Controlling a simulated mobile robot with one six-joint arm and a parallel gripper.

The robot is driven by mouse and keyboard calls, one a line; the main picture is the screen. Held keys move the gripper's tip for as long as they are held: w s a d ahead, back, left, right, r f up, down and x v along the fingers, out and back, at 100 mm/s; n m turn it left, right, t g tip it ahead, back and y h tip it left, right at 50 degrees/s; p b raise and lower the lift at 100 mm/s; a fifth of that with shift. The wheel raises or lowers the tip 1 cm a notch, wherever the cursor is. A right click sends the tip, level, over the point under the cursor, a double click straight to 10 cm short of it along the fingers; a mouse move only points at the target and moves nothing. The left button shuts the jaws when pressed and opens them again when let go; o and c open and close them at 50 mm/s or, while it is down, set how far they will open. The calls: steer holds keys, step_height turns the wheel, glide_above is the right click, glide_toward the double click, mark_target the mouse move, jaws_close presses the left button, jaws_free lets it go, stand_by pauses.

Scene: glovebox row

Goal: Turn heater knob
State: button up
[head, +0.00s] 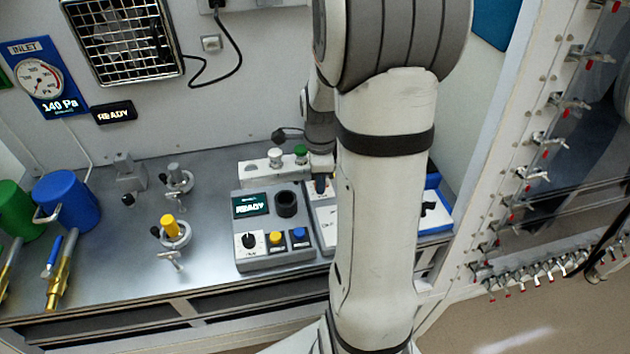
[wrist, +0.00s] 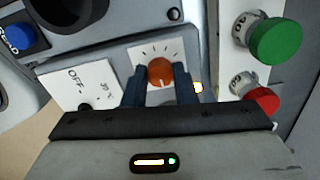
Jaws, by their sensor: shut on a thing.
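The heater knob (wrist: 160,70) is a small orange-red round knob with a pale pointer line, in the wrist view. It sits on a white dial plate (wrist: 142,53) with tick marks around its upper side. My gripper (wrist: 160,82) has one dark blue finger on each side of the knob and is shut on it. The pointer line runs roughly toward the gripper's side, but its exact setting is hard to read. In the head view my arm hides most of the heater panel (head: 326,225), and the knob is not clearly seen there.
A white plate marked OFF (wrist: 80,85) lies left of the dial. A green button (wrist: 277,41) and a red button (wrist: 263,99) stand close on the right. The neighbouring unit with a READY display (head: 251,206) has a black knob (head: 248,240) and yellow and blue buttons.

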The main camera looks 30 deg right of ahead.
steer(key=shift+w+d+r+m, duration=0.15)
steer(key=shift+w+m, duration=0.05)
steer(key=shift+m, duration=0.4)
steer(key=o, duration=1)
steer(key=shift+c, duration=0.2)
steer(key=shift+o, duration=0.2)
steer(key=shift+r+b, duration=0.3)
steer(key=shift+r, duration=3.5)
